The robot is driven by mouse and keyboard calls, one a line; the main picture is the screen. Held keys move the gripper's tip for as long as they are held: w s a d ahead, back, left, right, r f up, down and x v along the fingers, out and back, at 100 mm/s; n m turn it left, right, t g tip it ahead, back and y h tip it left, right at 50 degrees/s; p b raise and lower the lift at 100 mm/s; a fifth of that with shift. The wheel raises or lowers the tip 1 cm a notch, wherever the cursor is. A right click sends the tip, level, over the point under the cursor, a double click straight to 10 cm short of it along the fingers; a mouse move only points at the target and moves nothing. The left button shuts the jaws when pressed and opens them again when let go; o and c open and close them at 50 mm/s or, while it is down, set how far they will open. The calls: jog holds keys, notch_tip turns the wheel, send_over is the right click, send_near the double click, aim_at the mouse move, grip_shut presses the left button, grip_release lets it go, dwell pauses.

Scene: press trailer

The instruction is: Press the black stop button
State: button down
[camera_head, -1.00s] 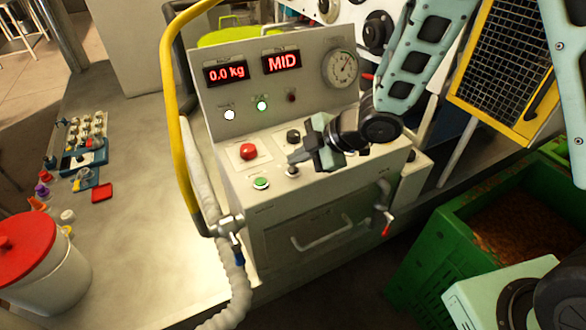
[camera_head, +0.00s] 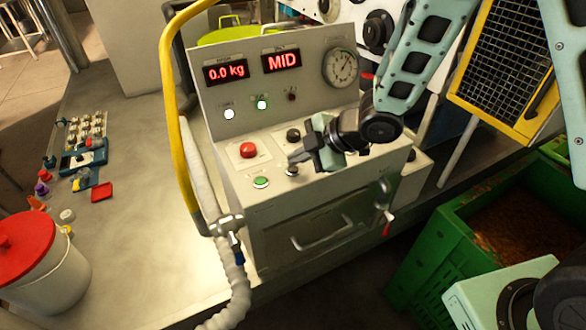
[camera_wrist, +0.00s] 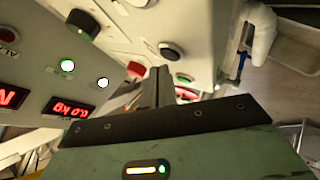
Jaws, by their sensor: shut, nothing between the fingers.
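The control box (camera_head: 240,205) has a sloping top with several buttons. A black button with a silver collar (camera_head: 291,170) sits at its front, right of a green button (camera_head: 261,182). A second black knob (camera_head: 293,135) sits further back, right of a red button (camera_head: 248,150). I cannot read which black one is labelled stop. My gripper (camera_head: 291,158) is shut and empty, with its tips just above and behind the front black button. In the wrist view that button (camera_wrist: 170,50) shows beside the shut fingers (camera_wrist: 160,75); contact cannot be told.
The upright panel (camera_head: 220,95) carries red displays reading 0.0 kg and MID, lamps and a gauge (camera_head: 340,68). A yellow pipe (camera_head: 178,130) and pale hose run along the box's left side. A green crate (camera_head: 440,250) stands at right. A red-lidded bucket (camera_head: 40,270) stands at left.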

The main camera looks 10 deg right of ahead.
aim_at(298, 170)
jog(key=shift+f, duration=0.25)
jog(key=shift+f+b, duration=0.4)
jog(key=shift+b, duration=0.05)
dwell(0.5)
jog(key=shift+r, duration=0.1)
jog(key=shift+r+p, duration=0.7)
jog(key=shift+r, duration=0.05)
notch_tip(298, 170, up, 5)
jog(key=p, duration=0.4)
dwell(1.0)
